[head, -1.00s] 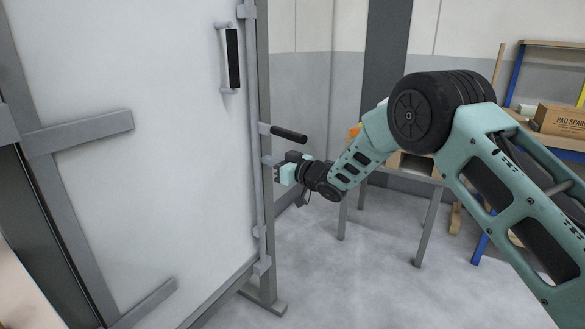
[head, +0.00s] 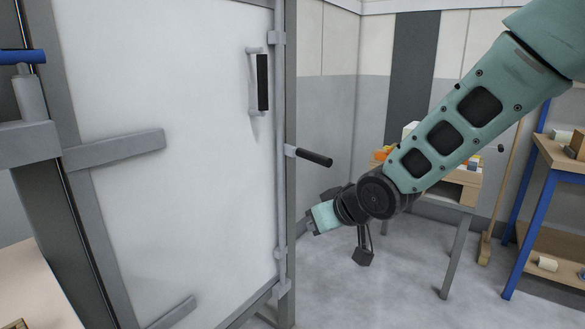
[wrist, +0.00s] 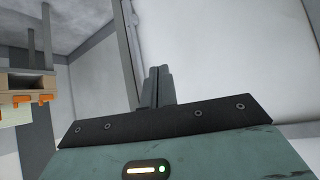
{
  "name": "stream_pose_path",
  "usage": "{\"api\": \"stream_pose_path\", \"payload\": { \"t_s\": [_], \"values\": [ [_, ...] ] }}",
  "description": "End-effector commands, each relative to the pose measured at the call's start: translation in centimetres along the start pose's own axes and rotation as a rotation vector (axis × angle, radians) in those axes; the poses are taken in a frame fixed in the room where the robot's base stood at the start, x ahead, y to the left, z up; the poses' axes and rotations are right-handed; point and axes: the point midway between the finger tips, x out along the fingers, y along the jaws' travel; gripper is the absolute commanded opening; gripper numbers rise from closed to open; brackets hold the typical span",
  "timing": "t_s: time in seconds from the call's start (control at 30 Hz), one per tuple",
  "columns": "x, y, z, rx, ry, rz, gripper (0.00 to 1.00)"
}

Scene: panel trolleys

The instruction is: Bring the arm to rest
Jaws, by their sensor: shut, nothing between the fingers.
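My forearm reaches in from the upper right. The exact gap between fingertips and panel cannot be told.
A black pull handle (head: 262,82) is higher on the door. A wooden-topped table (head: 458,190) with orange items stands behind my arm. A blue-framed shelf (head: 530,220) stands at the right, a broom handle (head: 503,190) beside it. The floor (head: 390,285) between is clear.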

Motion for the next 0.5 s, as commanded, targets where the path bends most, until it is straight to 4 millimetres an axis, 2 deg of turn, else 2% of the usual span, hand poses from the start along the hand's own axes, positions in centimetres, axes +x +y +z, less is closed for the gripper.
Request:
{"api": "stream_pose_path", "payload": {
  "t_s": [0.03,0.2,0.3,0.5],
  "values": [
    [-2.6,-1.8,2.3,-0.007,-0.092,-0.001,0.00],
    [-9.8,-5.9,10.6,-0.032,-0.389,-0.010,0.00],
    [-13.4,-7.4,14.5,-0.048,-0.523,-0.019,0.00],
    [-19.6,-9.2,20.8,-0.080,-0.736,-0.036,0.00]
  ]
}}
